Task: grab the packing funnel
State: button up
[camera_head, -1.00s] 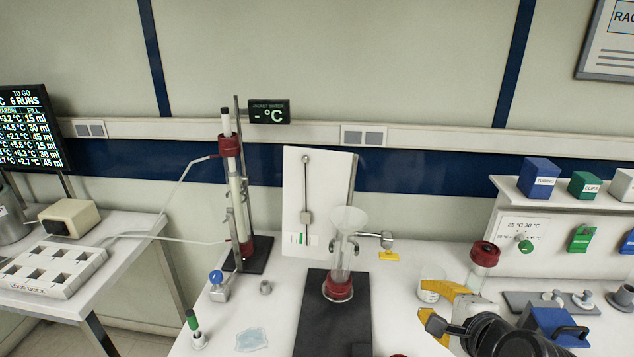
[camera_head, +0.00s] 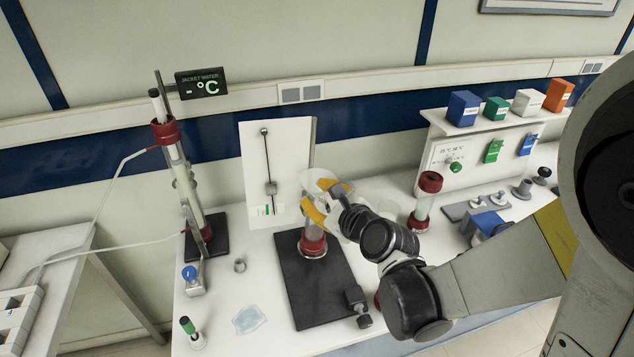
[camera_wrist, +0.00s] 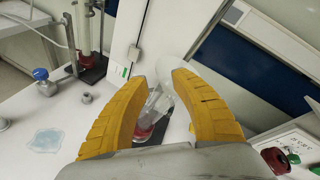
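The packing funnel (camera_head: 318,179) is clear, with a wide cone, and sits above a red-collared glass column (camera_head: 313,243) on a black base plate (camera_head: 322,282). My gripper (camera_head: 327,199) has its yellow fingers apart at the funnel, and they hide part of its cone and stem. In the wrist view, the open gripper (camera_wrist: 161,80) has the clear funnel (camera_wrist: 172,72) and glass showing between and beyond its fingertips. I cannot tell whether either finger touches the glass.
A white panel (camera_head: 275,160) with a slider stands close behind the funnel. A tall jacketed column (camera_head: 186,185) stands to the left. A red-capped bottle (camera_head: 427,200) and a shelf with coloured boxes (camera_head: 463,108) are to the right.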

aim_at(303, 184)
jog(key=x, duration=0.5)
jog(key=shift+w+a+r, duration=0.1)
jog(key=shift+w+r, duration=0.05)
jog(key=shift+r, duration=0.2)
jog(key=shift+c, duration=0.7)
grip_shut()
